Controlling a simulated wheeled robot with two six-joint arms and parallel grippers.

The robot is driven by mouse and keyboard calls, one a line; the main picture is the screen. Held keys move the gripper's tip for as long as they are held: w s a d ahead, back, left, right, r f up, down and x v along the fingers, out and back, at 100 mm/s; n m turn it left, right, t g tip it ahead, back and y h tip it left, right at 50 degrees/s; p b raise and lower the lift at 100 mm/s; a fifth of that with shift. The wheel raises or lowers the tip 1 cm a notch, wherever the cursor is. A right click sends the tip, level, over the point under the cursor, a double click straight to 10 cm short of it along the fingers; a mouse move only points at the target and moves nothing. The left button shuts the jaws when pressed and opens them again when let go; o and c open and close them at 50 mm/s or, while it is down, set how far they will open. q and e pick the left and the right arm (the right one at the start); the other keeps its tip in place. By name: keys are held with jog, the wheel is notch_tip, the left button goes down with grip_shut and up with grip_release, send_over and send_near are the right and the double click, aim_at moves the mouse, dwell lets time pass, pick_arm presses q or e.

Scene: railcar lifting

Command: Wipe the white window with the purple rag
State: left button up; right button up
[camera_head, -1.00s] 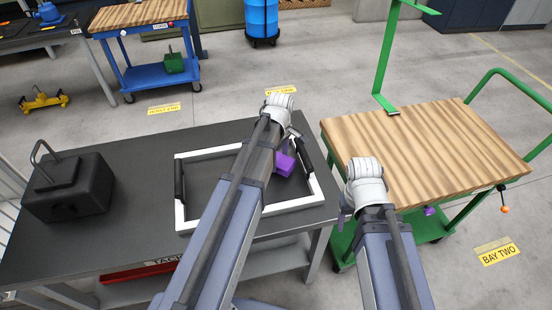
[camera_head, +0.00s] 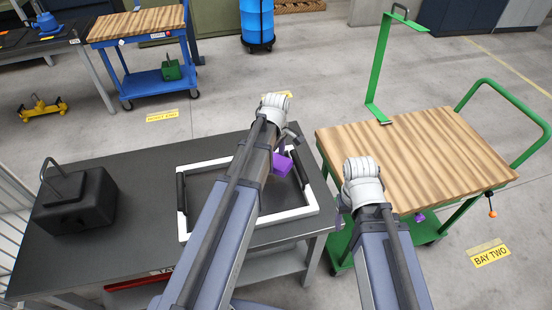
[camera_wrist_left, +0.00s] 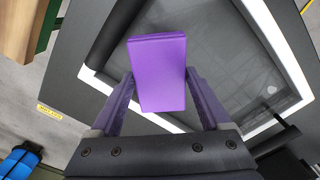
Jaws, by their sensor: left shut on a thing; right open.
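The white window (camera_head: 182,228) is a white frame with black side handles around a dark pane, lying flat on the dark table. The purple rag (camera_head: 281,164) is a small block at the window's right part, partly behind my left arm. My left gripper (camera_wrist_left: 160,85) is shut on the purple rag (camera_wrist_left: 158,70), which sits between its fingers over the pane side of the frame. I cannot tell whether the rag touches the pane. My right gripper (camera_head: 345,203) is open, between the dark table and the green cart; its fingers are mostly hidden by its wrist.
A black box with a handle (camera_head: 75,200) stands on the dark table (camera_head: 130,260), left of the window. A green cart with a wooden top (camera_head: 420,155) stands to the right. A blue cart (camera_head: 145,70) stands at the back left.

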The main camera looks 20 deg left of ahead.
aim_at(276, 161)
pick_arm(q)
notch_tip(276, 161, up, 3)
jog(key=p, duration=0.3)
dwell(0.4)
dwell(0.5)
